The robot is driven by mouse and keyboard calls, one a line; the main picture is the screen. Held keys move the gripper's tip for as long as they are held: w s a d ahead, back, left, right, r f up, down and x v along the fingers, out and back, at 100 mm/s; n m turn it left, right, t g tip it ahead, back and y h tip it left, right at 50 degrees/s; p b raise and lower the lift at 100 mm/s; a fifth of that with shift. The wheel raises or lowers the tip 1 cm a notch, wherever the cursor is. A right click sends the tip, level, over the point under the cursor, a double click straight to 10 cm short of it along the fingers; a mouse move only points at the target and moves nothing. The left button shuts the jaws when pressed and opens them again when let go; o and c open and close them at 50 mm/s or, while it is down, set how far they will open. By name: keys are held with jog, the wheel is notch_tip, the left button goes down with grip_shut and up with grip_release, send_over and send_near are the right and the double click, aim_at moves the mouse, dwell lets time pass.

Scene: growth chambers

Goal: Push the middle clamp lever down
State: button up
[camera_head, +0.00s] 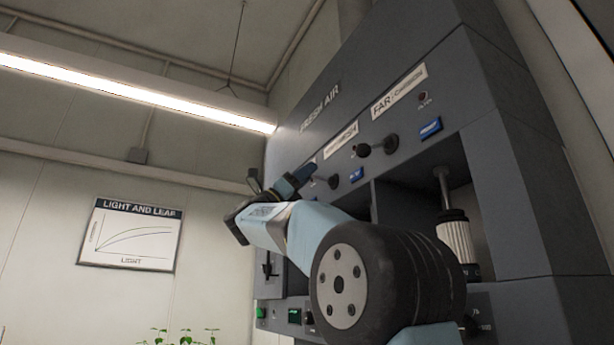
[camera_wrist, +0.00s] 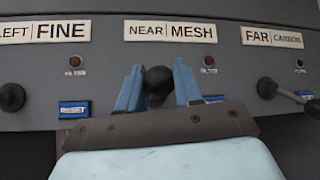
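The middle clamp lever, under the NEAR MESH label (camera_wrist: 170,31), shows its round black knob (camera_wrist: 158,80) end-on in the wrist view. My gripper (camera_wrist: 158,84) has its two blue fingers apart, one on each side of this knob. Whether the fingers touch the knob is hard to tell. The rest of the lever is hidden by the knob and gripper. In the head view my gripper (camera_head: 303,175) reaches to the panel front, close to a black knob (camera_head: 333,182).
The left lever knob (camera_wrist: 12,97) is under the FINE label. Blue tags (camera_wrist: 74,110) sit below the labels. A white ribbed cylinder (camera_head: 456,238) stands in the right bay.

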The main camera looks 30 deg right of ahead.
grip_shut()
jog(key=shift+d, duration=0.15)
jog(key=shift+f, duration=0.1)
